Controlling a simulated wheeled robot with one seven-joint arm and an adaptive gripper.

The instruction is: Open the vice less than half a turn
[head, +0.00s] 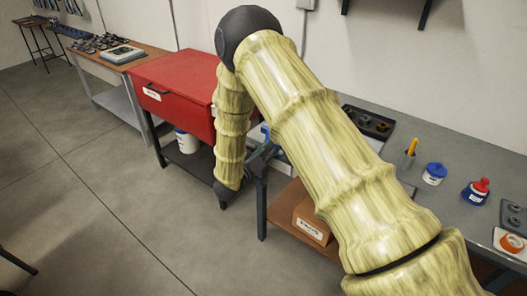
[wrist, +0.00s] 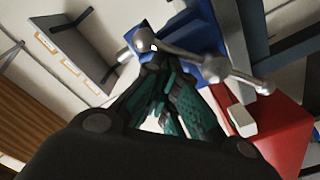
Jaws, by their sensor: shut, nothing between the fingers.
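The blue vice (wrist: 190,30) fills the top middle of the wrist view. Its metal handle bar (wrist: 185,56) slants down to the right, with a rounded knob at each end and a thicker hub between. My gripper (wrist: 165,68) is shut and empty, its dark fingers with teal pads meeting just below the bar near its upper left knob. I cannot tell whether the fingertips touch the bar. In the head view a small blue part of the vice (head: 265,130) shows at the bench's left end; my arm hides most of it.
The red cabinet (head: 174,95) stands just left of the vice; a white tub (head: 187,141) sits below it. The grey bench (head: 460,165) holds a blue-lidded jar (head: 434,174) and a red-capped bottle (head: 475,191). A cardboard box (head: 311,220) is on the lower shelf.

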